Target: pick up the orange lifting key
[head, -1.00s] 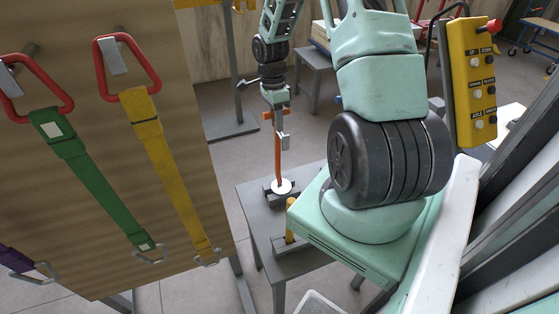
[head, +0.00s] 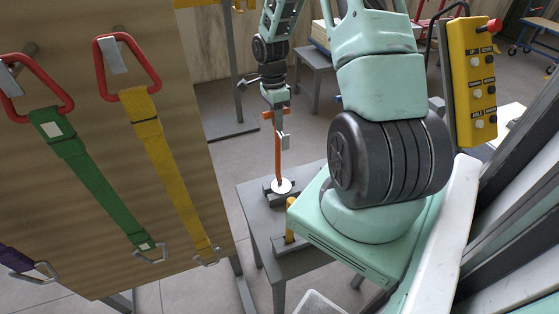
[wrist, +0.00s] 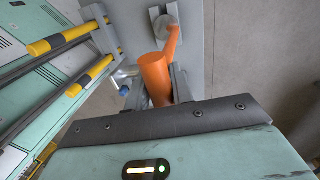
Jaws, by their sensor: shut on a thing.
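The orange lifting key (head: 278,158) stands upright over the small grey table in the head view, its lower end at a white disc (head: 281,186) on a dark block. My gripper (head: 277,122) comes from above and is shut on the key's upper part. In the wrist view the thick orange end of the key (wrist: 155,72) sits between the fingers of my gripper (wrist: 154,88), and its shaft runs up to a grey round fitting. Whether the key's lower end touches the block is too small to tell.
The grey table (head: 262,222) also carries a second block with a yellow post (head: 290,222). A wooden panel with green (head: 95,180) and yellow (head: 165,165) straps fills the left. A yellow button box (head: 472,80) is at upper right. Yellow-black bars (wrist: 60,40) show in the wrist view.

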